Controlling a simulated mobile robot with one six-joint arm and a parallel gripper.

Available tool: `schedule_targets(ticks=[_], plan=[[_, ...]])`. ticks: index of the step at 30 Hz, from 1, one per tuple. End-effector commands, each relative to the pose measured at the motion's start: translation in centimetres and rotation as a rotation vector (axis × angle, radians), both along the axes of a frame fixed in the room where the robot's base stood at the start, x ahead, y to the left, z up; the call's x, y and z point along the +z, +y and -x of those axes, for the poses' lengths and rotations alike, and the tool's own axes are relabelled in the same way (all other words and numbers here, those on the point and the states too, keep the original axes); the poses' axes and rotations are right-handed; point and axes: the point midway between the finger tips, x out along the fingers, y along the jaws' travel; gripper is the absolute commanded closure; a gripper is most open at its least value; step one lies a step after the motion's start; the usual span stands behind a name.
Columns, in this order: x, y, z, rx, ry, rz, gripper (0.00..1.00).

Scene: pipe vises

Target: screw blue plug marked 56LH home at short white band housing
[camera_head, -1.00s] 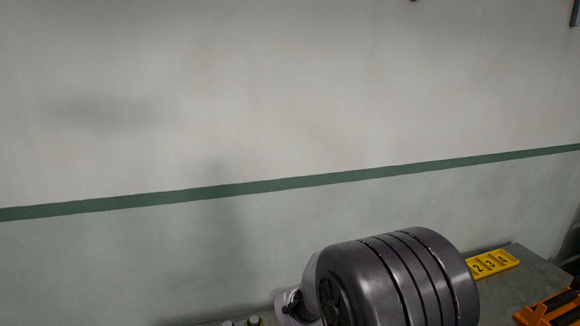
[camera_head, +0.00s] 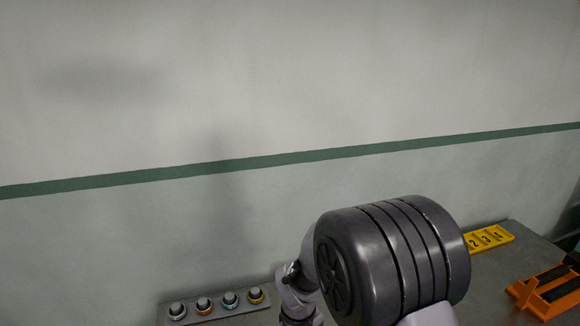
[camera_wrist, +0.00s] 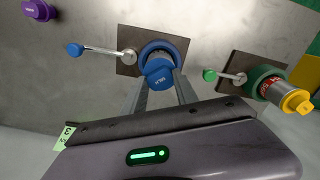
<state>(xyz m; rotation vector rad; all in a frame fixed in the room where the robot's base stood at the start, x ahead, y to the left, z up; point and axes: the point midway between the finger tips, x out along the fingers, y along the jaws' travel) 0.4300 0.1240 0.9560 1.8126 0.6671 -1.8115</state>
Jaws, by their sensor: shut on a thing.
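My gripper (camera_wrist: 162,84) is seen in the wrist view, its two grey fingers on either side of a blue plug (camera_wrist: 159,74) and shut on it. A small light mark on the plug's face is too small to read surely. The plug is in front of a blue ring-shaped housing (camera_wrist: 153,49) on a dark square plate; I cannot tell how deep it sits. A lever with a blue knob (camera_wrist: 75,49) runs left from this housing. I cannot make out a short white band. In the head view my arm hides the gripper and plug.
In the wrist view, a green housing (camera_wrist: 259,76) with a yellow-ended part (camera_wrist: 296,102) and green-knobbed lever is at right; a purple part (camera_wrist: 38,10) is upper left. The head view shows a strip of several ringed knobs (camera_head: 217,309), a yellow numbered plate (camera_head: 489,238) and an orange holder (camera_head: 545,290).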

Motion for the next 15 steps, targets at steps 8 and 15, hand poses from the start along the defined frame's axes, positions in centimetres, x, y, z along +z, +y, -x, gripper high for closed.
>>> schedule_targets(ticks=[8,15], plan=[[0.07,-0.05,0.20,0.279,0.006,0.001,1.00],[0.04,-0.05,0.20,0.503,0.005,0.001,1.00]])
